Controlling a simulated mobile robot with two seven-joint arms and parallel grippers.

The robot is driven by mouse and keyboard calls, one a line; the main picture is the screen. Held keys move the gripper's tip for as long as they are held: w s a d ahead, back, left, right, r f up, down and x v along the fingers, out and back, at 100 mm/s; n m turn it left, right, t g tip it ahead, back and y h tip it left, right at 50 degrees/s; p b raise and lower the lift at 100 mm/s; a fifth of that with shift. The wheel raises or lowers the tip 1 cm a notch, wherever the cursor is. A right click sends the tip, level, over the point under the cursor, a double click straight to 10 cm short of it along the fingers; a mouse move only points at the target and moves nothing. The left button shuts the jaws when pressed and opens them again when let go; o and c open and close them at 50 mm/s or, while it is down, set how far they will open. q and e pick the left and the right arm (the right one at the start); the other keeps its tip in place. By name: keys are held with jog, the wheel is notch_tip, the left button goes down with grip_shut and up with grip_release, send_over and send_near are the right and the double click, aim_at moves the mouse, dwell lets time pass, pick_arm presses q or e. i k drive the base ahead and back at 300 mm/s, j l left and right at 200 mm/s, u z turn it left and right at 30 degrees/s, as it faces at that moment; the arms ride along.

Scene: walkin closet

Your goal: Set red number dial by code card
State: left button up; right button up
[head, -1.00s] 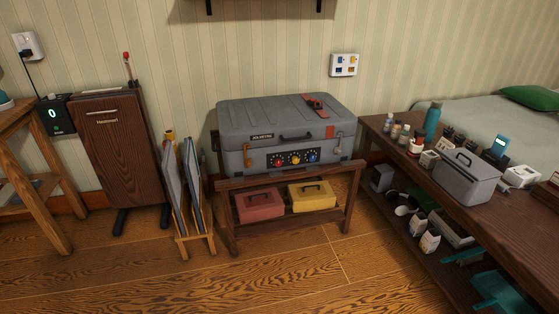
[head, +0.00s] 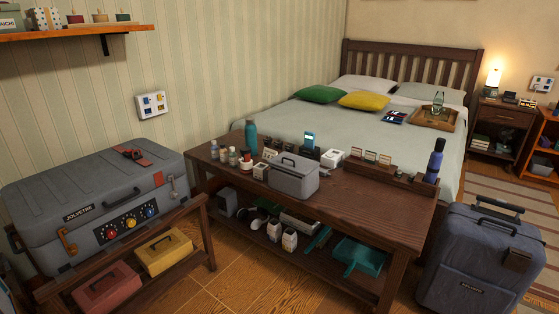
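The grey hard case (head: 95,207) stands on a low wooden rack at the left of the head view. Its front has a dark panel with three round dials. The red dial (head: 110,232) is the leftmost, then the yellow dial (head: 131,221) and the blue dial (head: 149,211). The marks on the dials are too small to read. I cannot pick out a code card for certain; small cards (head: 370,156) stand in a wooden holder on the bench, their print unreadable. Neither of my grippers is in view.
A dark wooden bench (head: 355,215) crowded with bottles and boxes stands right of the case. A dark blue suitcase (head: 478,262) stands at its right end. A bed (head: 330,127) lies behind. Red (head: 105,290) and yellow (head: 164,251) boxes sit under the case.

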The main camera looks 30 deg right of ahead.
aim_at(111, 234)
jog(key=i+j+z, duration=0.2)
jog(key=z, duration=0.2)
jog(key=i+j+z, duration=0.1)
jog(key=j+z, duration=0.25)
jog(key=i+j+z, duration=0.1)
jog(key=j+z, duration=0.3)
